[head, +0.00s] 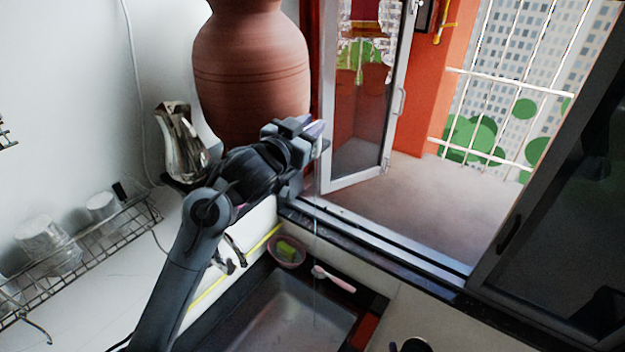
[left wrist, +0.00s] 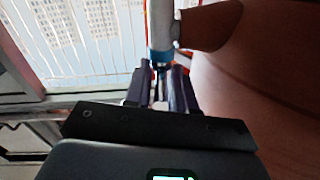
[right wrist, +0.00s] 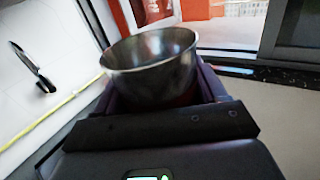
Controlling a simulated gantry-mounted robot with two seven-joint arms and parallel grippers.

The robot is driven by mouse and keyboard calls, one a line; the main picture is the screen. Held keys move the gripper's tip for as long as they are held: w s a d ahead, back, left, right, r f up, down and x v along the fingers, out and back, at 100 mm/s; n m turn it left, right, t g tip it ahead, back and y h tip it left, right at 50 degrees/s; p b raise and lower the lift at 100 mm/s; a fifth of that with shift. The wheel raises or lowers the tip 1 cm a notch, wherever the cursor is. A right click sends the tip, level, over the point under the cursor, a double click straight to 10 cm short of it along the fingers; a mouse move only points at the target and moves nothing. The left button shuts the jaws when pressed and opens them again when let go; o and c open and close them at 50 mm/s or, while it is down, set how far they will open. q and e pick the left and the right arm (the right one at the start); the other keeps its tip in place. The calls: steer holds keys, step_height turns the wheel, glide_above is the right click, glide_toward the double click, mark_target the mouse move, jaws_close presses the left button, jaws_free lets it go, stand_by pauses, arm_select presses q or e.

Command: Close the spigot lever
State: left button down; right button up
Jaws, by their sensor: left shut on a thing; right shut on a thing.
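The large clay pot (head: 250,60) stands upright at the back of the counter. Its white and blue spigot (left wrist: 162,28) shows in the left wrist view, coming off a clay-coloured stub. My left gripper (left wrist: 160,80) is just below the spigot, its fingers shut on the spigot lever, which they mostly hide. In the head view, my left gripper (head: 315,135) covers most of the spigot. A thin water stream (head: 316,230) seems to fall below it toward the sink. My right gripper (right wrist: 155,85) is shut on a metal cup (right wrist: 152,65); the cup's inside is only partly visible.
The dark-edged sink (head: 290,310) lies below the spigot. A pink bowl with a green sponge (head: 288,250) and a pink brush (head: 333,280) sit at its rim. A metal jug (head: 180,145) is left of the pot. A wire rack (head: 80,250) holds glasses.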

arm_select(q)
steer(key=shift+w+a+m+g+h+p, duration=0.2)
steer(key=shift+m+g+h+p, duration=0.3)
steer(key=shift+m+h+p, duration=0.4)
arm_select(e)
steer(key=shift+r, duration=1.25)
arm_select(q)
steer(key=c, duration=1.1)
jaws_free()
steer(key=shift+c, duration=0.2)
arm_select(e)
steer(key=shift+w, duration=0.1)
arm_select(q)
steer(key=shift+s, duration=0.1)
